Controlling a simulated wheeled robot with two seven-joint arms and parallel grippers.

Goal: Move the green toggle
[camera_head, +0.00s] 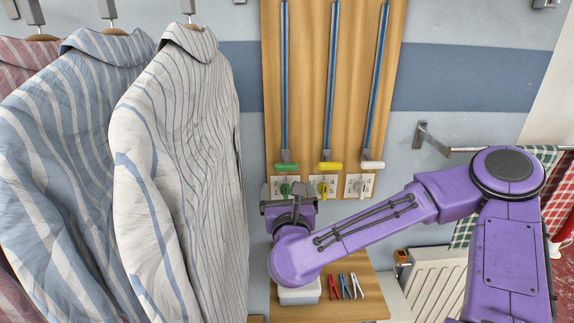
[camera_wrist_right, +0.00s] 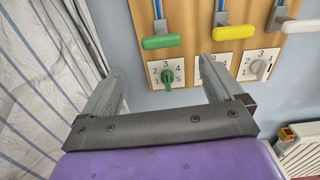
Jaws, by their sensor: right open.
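The green toggle (camera_wrist_right: 167,76) is a small knob on a white plate numbered around it, on the wooden wall board. Its disc is at the top and a narrower part hangs down. In the head view the green toggle (camera_head: 285,188) shows just above my right gripper (camera_head: 289,208). In the wrist view my right gripper (camera_wrist_right: 165,76) is open and empty. Its two fingers frame the green toggle left and right, apart from it. The right finger partly covers the plate of the yellow toggle (camera_head: 323,187). My left gripper is not in view.
Above the plates hang a green handle (camera_head: 287,168), a yellow handle (camera_head: 330,166) and a white handle (camera_head: 372,165) on blue rods. A white toggle (camera_wrist_right: 260,67) is at right. Striped shirts (camera_head: 185,150) hang close at left. Clothespins (camera_head: 345,286) lie on a wooden shelf below.

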